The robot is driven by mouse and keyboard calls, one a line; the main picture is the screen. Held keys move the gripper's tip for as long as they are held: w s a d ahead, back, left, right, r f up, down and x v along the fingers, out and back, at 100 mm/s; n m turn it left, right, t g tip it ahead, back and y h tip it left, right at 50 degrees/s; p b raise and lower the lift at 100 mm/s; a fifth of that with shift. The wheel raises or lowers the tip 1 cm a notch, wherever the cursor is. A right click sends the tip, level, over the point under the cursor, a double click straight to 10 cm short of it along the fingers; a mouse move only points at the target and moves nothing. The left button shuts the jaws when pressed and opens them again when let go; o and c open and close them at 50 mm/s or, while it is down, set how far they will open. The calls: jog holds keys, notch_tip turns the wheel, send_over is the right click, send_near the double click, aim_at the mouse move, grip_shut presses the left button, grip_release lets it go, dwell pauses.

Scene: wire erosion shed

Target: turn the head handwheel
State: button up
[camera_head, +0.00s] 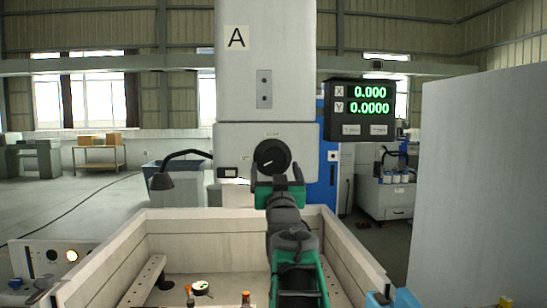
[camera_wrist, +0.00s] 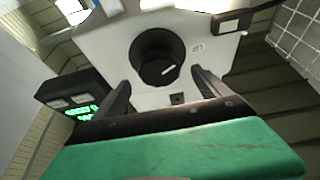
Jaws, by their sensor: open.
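The head handwheel (camera_head: 272,156) is a round black knob with a white pointer line on the front of the pale machine head (camera_head: 301,133). In the wrist view the handwheel (camera_wrist: 157,58) sits beyond and between my fingers, with its white line tilted. My gripper (camera_head: 277,173) is open, its two dark fingers apart just below and in front of the handwheel in the head view. In the wrist view my gripper (camera_wrist: 161,85) has nothing between its fingers. The fingertips do not visibly touch the handwheel; the exact gap cannot be told.
A black lamp (camera_head: 176,176) on a bent arm is at the left. A pale open tank (camera_head: 190,222) lies below. A large grey panel (camera_head: 482,180) blocks the right side.

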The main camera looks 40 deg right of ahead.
aim_at(274, 161)
jog(key=p+x, duration=0.2)
jog(key=x, duration=0.4)
jog(key=shift+w+d, duration=0.1)
jog(key=shift+d, duration=0.05)
jog(key=shift+c, duration=0.6)
jog(key=c, duration=1.3)
jog(key=shift+f+m+g+h+b, duration=0.35)
jog(key=shift+m+b, duration=0.35)
jog(key=shift+b, duration=0.3)
jog(key=shift+f+m+g+b, duration=0.15)
jog(key=shift+m+g+b, duration=0.1)
jog(key=shift+m+b, duration=0.55)
jog(key=m+b, duration=0.1)
jog(key=m+g+h+b, duration=0.1)
jog(key=m, duration=0.1)
jog(key=shift+g+h+b, duration=0.25)
jog(key=shift+g+b, duration=0.05)
jog(key=shift+b, duration=0.05)
jog(key=shift+r+m+g, duration=0.4)
jog(key=shift+r+m, duration=0.05)
jog(key=shift+m, duration=0.55)
